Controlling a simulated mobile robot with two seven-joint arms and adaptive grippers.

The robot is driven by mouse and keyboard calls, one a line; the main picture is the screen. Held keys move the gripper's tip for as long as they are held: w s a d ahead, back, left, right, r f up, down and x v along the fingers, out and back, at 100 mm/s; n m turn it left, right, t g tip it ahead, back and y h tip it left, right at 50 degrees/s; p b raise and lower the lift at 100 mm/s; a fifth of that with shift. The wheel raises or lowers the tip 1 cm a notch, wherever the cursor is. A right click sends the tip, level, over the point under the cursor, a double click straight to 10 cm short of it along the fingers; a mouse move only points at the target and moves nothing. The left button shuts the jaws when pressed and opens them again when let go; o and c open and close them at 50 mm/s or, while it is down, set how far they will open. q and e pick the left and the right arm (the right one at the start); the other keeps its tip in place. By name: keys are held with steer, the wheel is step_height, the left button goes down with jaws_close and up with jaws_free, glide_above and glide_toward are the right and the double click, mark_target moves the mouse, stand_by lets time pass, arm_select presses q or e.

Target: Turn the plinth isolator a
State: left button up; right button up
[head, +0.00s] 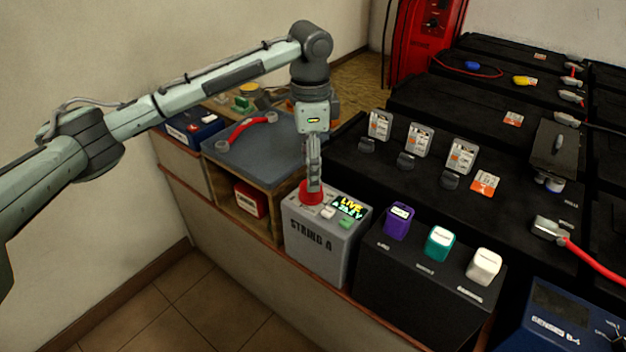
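The plinth isolator is a grey box (318,249) marked STRING A, standing on the near bench edge. A round red switch (303,196) sits on its top at the left. A small display (349,207) beside it shows LIVE in yellow and a line of green figures that I cannot read surely. My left gripper (314,188) points straight down, with its fingertips at the red switch. I see the fingers nearly edge-on, so the gap between them and any handle there are hidden. My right gripper is out of view.
Purple (397,222), teal (439,243) and white (484,266) blocks stand on a black box right of the isolator. A blue-grey mat (237,149) holds a red-handled piece (250,127) at left. Black batteries (400,185) with red cables fill the right.

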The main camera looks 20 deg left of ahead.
arm_select(q)
step_height(320, 180, down, 4)
steer(key=shift+f, duration=0.6)
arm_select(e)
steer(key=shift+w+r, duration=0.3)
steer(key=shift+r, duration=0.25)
arm_select(q)
steer(key=c, duration=1.2)
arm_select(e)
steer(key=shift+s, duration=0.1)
